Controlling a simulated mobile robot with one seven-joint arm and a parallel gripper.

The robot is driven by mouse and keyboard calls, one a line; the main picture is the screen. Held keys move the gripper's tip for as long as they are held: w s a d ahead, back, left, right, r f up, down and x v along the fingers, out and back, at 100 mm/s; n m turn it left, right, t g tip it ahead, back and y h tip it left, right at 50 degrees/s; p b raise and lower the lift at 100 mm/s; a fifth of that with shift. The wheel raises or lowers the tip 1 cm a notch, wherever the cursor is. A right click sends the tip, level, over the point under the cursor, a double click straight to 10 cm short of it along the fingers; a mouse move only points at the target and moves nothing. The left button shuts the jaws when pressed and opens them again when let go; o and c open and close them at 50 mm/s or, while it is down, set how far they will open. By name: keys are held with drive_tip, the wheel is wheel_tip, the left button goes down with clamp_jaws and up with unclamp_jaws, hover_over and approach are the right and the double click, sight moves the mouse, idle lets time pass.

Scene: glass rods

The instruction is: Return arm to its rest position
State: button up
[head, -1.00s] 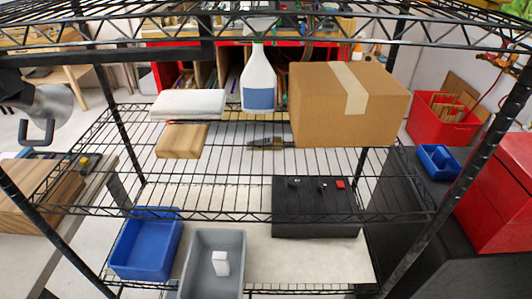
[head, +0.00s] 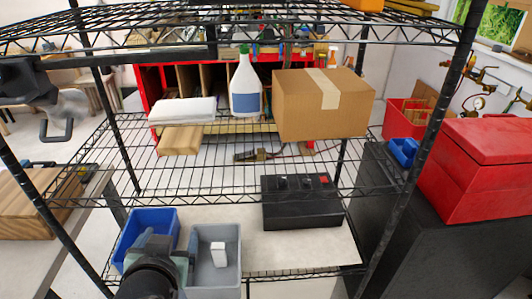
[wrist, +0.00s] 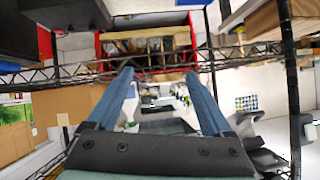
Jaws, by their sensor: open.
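My gripper (wrist: 158,76) is open in the wrist view. Its two blue fingers stand apart with nothing between them. In the head view the end of my arm (head: 150,272) rises from the bottom edge, in front of the lower shelf. It overlaps part of the blue bin (head: 140,222) and the left edge of the grey bin (head: 230,277) in the picture. Its fingertips cannot be made out there. A white block (head: 219,254) is inside the grey bin.
A black box (head: 302,207) is on the lower shelf. A red chest (head: 475,165) stands at right.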

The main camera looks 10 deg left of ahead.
drive_tip(key=w+d+r+t, duration=0.2)
drive_tip(key=d+r+t, duration=0.15)
drive_tip(key=r, duration=0.45)
drive_tip(key=w+d+r+m+t, duration=0.15)
drive_tip(key=d+r, duration=0.25)
drive_tip(key=r, duration=0.4)
drive_tip(key=w+d+r+t, duration=0.2)
drive_tip(key=d+r+t, duration=0.15)
drive_tip(key=r, duration=0.45)
drive_tip(key=s+d+r+t+h, duration=0.2)
drive_tip(key=s+d+r+t, duration=0.2)
drive_tip(key=r, duration=0.5)
drive_tip(key=s+d+r+t+h, duration=0.2)
drive_tip(key=s+d+r+t, duration=0.2)
drive_tip(key=r, duration=0.6)
drive_tip(key=s+d, duration=0.2)
drive_tip(key=d, duration=0.1)
drive_tip(key=shift+s+d+r, duration=0.25)
drive_tip(key=shift+s, duration=0.15)
